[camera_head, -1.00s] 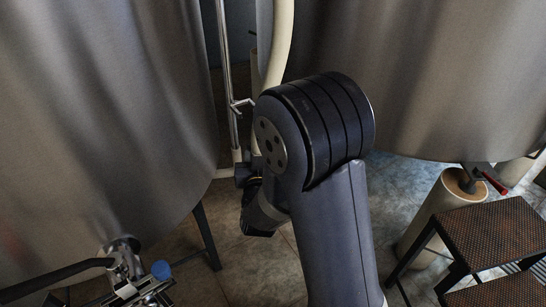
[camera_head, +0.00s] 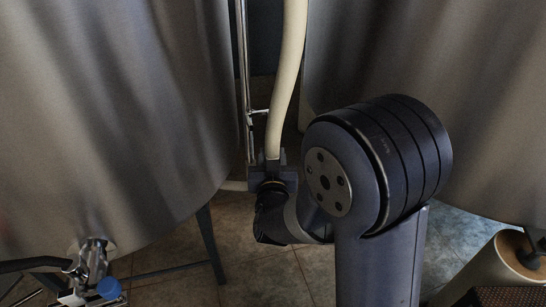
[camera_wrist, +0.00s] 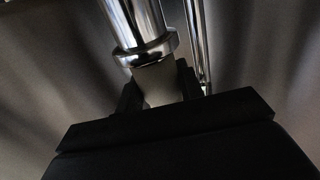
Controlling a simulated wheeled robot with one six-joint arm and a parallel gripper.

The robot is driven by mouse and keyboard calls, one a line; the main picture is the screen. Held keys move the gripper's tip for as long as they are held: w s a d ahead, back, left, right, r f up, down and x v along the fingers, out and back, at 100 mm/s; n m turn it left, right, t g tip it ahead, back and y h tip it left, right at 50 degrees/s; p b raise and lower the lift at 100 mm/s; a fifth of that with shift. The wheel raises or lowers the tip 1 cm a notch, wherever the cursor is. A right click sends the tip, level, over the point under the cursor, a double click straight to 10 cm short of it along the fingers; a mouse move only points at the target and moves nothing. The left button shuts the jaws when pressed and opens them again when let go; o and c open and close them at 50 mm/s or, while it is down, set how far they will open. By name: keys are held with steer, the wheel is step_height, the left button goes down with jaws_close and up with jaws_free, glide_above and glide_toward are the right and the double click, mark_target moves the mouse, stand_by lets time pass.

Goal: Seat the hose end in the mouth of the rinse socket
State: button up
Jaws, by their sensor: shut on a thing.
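The cream hose (camera_head: 283,95) hangs down between two large steel tanks, and its lower part runs into my gripper (camera_head: 268,168). My gripper is shut on it. In the wrist view my gripper (camera_wrist: 160,92) holds a short pale piece of the hose (camera_wrist: 160,80) between its dark fingers. A chrome tube with a ringed collar (camera_wrist: 147,50), which looks like the rinse socket, stands directly beyond that piece. The hose meets the collar in the picture. I cannot tell whether it is inside the mouth or only in front of it.
A thin chrome pipe (camera_head: 242,80) runs upright just left of the hose. The left tank (camera_head: 100,130) has a chrome valve (camera_head: 93,262) with a blue knob. The right tank (camera_head: 480,100) curves close behind my arm.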

steer(key=shift+f+b, duration=4)
steer(key=shift+b, duration=0.65)
steer(key=o, duration=1.2)
steer(key=shift+s, duration=0.1)
steer(key=s+p, duration=0.1)
steer(key=s, duration=0.9)
steer(key=shift+s+d+p, duration=0.1)
steer(key=shift+s+p, duration=0.25)
